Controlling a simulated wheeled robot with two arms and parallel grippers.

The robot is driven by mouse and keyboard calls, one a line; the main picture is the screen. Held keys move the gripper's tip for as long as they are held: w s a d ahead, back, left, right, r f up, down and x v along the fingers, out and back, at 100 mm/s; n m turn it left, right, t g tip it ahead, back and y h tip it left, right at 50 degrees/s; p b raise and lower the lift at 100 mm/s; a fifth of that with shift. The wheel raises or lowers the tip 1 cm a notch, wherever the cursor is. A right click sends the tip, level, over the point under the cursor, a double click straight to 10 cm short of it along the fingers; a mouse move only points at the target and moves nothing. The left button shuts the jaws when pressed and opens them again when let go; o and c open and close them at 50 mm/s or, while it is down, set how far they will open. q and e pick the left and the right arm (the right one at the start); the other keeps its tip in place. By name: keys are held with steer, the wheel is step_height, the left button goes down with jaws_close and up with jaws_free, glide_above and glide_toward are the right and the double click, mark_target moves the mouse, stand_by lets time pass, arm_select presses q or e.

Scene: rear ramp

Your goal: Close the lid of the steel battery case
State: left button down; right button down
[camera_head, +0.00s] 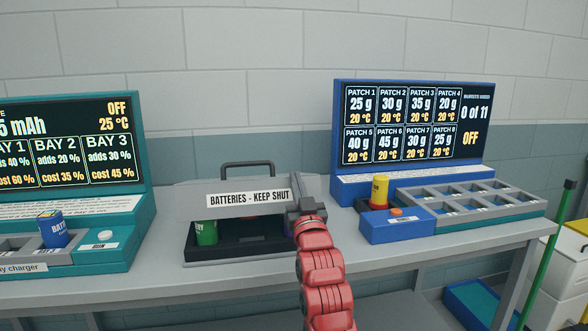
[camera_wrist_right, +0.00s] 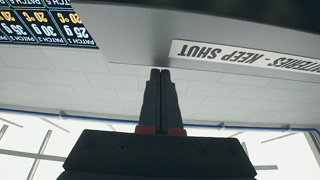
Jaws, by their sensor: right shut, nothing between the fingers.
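The steel battery case (camera_head: 190,258) stands on the bench in the middle of the head view. Its grey lid (camera_head: 192,200), labelled "BATTERIES - KEEP SHUT", is partly open, with a gap at the front. A green battery (camera_head: 206,232) shows inside the dark tray. My right gripper (camera_head: 303,205) is shut and empty at the lid's right end; I cannot tell whether it touches. In the right wrist view, the shut fingertips (camera_wrist_right: 160,71) are close to the lid's edge (camera_wrist_right: 140,50) and its upside-down label. My left gripper is not in view.
A teal charger (camera_head: 120,255) with a blue battery (camera_head: 52,230) stands left of the case. A blue station (camera_head: 385,228) with a yellow cylinder (camera_head: 380,190) and a grey compartment tray (camera_head: 475,212) stands right. Bare bench (camera_head: 160,278) lies in front of the case.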

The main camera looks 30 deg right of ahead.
step_height(320, 180, down, 8)
steer(key=s+t+b, duration=0.1)
steer(key=s+b, duration=0.1)
steer(key=shift+s+a+r+h, duration=0.25)
steer(key=shift+s+a+h, duration=0.05)
steer(key=shift+s+a, duration=0.1)
steer(key=shift+w, duration=0.1)
